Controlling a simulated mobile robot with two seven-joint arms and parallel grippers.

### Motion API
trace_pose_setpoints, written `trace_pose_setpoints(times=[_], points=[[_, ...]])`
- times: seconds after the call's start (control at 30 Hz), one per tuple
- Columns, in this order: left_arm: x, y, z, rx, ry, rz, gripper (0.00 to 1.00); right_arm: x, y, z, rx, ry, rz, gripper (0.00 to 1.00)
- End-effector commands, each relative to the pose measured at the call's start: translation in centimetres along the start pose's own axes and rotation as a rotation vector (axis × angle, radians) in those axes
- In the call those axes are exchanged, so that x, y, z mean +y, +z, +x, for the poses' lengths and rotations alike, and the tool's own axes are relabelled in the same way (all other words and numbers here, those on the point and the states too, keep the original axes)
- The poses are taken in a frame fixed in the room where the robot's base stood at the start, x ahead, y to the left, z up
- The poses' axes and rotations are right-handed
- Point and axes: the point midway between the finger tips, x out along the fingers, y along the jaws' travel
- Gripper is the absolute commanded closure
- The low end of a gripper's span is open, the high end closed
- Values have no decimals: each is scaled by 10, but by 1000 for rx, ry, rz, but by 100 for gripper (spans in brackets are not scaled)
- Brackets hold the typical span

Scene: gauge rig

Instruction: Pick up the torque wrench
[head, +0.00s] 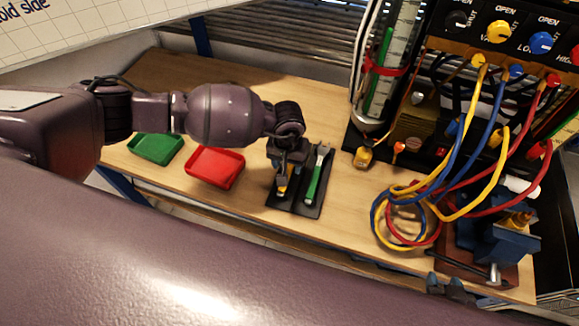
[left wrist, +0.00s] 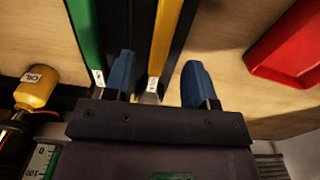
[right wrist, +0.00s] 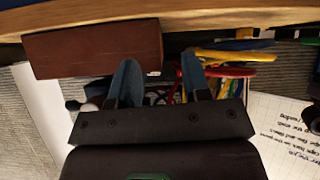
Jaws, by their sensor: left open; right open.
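Two long-handled tools lie side by side in a black tray (head: 297,206). One has a green handle (head: 314,184) and an open-ended metal head; the other has a yellow handle (head: 281,188). Their labels are too small to read, so I cannot tell which is the torque wrench. My left gripper (head: 284,170) is over the yellow tool and hides part of it. In the left wrist view my open blue fingers (left wrist: 158,78) are on either side of the yellow tool (left wrist: 165,40), with the green tool (left wrist: 84,38) outside them. My right gripper (right wrist: 159,80) is open and empty.
A red tray (head: 215,167) and a green tray (head: 156,147) lie left of the black tray. Coiled hoses (head: 400,215) and the gauge panel stand to the right. A small yellow-capped bottle (left wrist: 37,86) is near the left gripper. A brown block (right wrist: 92,48) is near the right gripper.

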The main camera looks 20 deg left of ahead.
Motion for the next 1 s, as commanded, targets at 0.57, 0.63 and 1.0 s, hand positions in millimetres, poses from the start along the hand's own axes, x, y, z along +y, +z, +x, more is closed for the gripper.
trace_pose_setpoints(times=[0.57,0.63,1.0], points=[[0,0,31,0,0,-1,55,-1,-1,7,20,-1,-1,56],[0,0,31,0,0,-1,66,-1,-1,7,20,-1,-1,56],[0,0,31,1,0,-1,100,-1,2,7,14,-1,-3,56]])
